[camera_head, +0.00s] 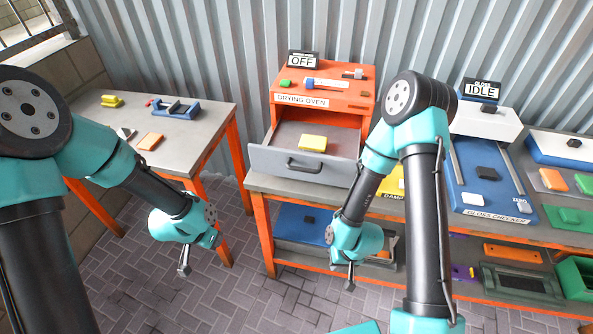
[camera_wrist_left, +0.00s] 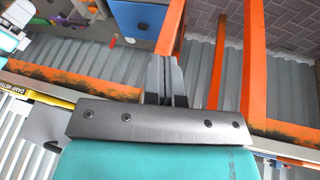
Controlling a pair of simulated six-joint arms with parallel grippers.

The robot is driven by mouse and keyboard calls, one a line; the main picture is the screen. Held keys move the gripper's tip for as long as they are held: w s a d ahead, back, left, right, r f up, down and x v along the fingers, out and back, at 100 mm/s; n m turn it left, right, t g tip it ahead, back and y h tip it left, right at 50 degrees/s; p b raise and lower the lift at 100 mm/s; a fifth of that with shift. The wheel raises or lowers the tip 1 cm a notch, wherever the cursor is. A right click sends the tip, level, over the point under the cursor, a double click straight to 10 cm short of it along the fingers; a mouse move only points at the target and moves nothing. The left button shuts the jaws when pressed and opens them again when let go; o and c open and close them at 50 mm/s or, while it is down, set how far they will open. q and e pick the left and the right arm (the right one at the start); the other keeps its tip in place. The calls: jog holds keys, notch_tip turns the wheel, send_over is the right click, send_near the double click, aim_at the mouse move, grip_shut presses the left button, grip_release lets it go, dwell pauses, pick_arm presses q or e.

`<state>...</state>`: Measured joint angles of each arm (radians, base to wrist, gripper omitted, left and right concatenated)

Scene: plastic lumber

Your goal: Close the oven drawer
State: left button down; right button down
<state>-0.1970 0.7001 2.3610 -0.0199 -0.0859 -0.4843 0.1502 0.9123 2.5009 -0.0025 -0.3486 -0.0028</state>
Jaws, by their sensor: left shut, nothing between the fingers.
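The orange drying oven (camera_head: 320,90) stands on the workbench with an "OFF" sign on top. Its grey drawer (camera_head: 262,158) is pulled out towards me. A dark handle (camera_head: 304,165) is on the drawer front, and a yellow block (camera_head: 313,143) lies inside. My left gripper (camera_head: 184,262) hangs to the left of the drawer and lower, apart from it. In the left wrist view its fingers (camera_wrist_left: 165,80) are together and empty. My right gripper (camera_head: 350,280) hangs in front of the bench, below and right of the drawer. Its fingers are too small to judge.
A side table (camera_head: 200,142) at the left holds a blue vise (camera_head: 176,108) and small blocks. A lower shelf holds trays. Floor space is free between the tables.

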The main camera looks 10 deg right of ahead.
pick_arm(q)
jog(key=d+r+m+h, duration=0.1)
jog(key=d+r+m, duration=0.6)
jog(key=r, duration=0.6)
jog(key=d+r+m, duration=0.7)
jog(key=d+r, duration=0.5)
jog(key=r, duration=0.1)
jog(key=shift+s+m+t+h, duration=0.3)
jog(key=shift+t+h, duration=0.1)
jog(key=w+d+f, duration=0.6)
jog(key=f, duration=0.3)
jog(key=shift+d, duration=0.3)
jog(key=shift+w, duration=0.1)
